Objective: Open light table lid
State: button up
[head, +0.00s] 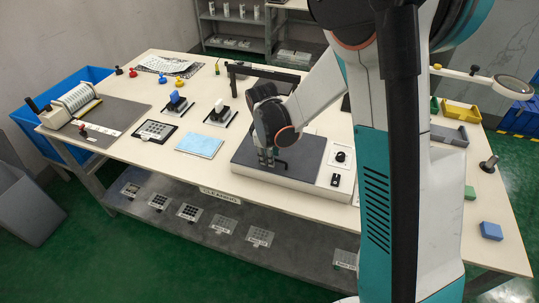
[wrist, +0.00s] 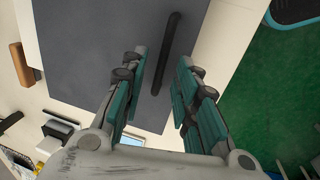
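The light table (head: 262,181) is a low pale box on the workbench with a dark grey lid (head: 303,151), which lies flat and closed. A black bar handle (head: 281,167) is on the lid near its front edge; it also shows in the wrist view (wrist: 167,55). My gripper (head: 267,160) is over the front part of the lid, pointing down. In the wrist view my gripper (wrist: 164,60) is open, with the handle seen between its teal-padded fingers. I cannot tell how far the fingertips are above the lid, and no contact with the handle shows.
A knob panel (head: 341,157) is at the box's right end. A blue cloth (head: 200,145) and a dark framed film (head: 155,131) lie to its left. My arm hides part of the bench's right side.

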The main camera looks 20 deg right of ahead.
grip_shut()
